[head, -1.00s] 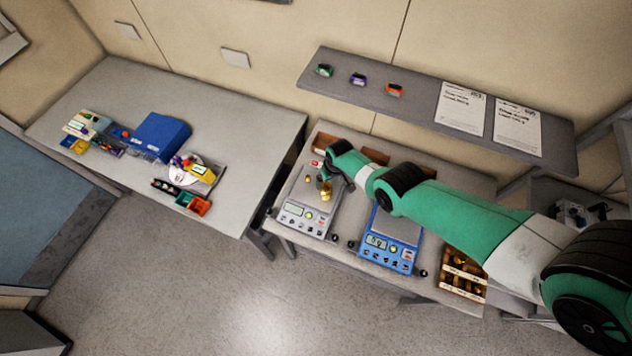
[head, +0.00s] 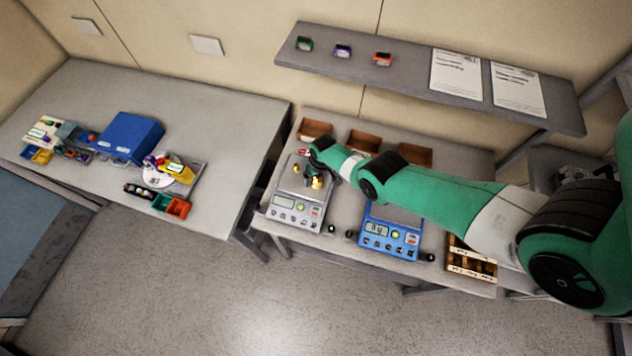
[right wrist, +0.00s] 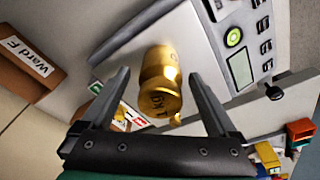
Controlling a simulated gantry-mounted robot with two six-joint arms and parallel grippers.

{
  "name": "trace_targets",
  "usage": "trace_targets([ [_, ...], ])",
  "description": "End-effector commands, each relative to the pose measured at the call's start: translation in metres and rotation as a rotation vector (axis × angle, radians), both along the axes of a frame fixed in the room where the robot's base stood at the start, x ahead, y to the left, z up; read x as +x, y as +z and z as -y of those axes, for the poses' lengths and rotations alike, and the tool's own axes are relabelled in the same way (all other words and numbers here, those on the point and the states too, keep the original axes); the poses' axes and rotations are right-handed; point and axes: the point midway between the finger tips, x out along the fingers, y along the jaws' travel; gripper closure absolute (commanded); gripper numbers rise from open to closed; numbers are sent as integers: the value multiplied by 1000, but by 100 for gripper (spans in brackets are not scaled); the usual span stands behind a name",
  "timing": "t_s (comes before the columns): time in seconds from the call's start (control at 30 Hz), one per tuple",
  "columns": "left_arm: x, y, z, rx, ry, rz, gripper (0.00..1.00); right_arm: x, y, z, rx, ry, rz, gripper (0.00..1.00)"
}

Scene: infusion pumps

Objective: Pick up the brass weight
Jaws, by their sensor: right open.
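The brass weight (head: 317,183) stands on the pan of the grey scale (head: 298,206). In the right wrist view the gold-coloured weight (right wrist: 160,88) is large, with a "KG" marking on it. My right gripper (right wrist: 158,74) is open, with one dark finger on each side of the weight and a visible gap to both. In the head view my right gripper (head: 311,172) is small and dark, right at the weight. Any finger contact is not visible there. A smaller brass piece (head: 296,168) shows on the same pan, to the left. My left gripper is not in view.
A blue scale (head: 391,237) stands right of the grey one. A wooden weight rack (head: 471,263) is near the front right. Several brown bins (head: 315,129) line the back, under a shelf (head: 410,79). Another table (head: 220,117) with a blue box (head: 131,137) is at left.

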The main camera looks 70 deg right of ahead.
Motion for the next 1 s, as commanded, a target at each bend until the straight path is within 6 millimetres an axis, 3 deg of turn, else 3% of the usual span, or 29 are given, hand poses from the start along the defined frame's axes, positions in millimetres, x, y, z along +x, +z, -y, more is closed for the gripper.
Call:
trace_targets([
  [0.17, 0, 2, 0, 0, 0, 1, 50, 0, 2, 0, -1, 0, 1, 6],
  [0.7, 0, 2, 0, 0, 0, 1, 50, 0, 2, 0, -1, 0, 1, 100],
  [1.0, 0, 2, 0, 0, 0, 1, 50, 2, 3, 1, -3, 0, 4, 100],
])
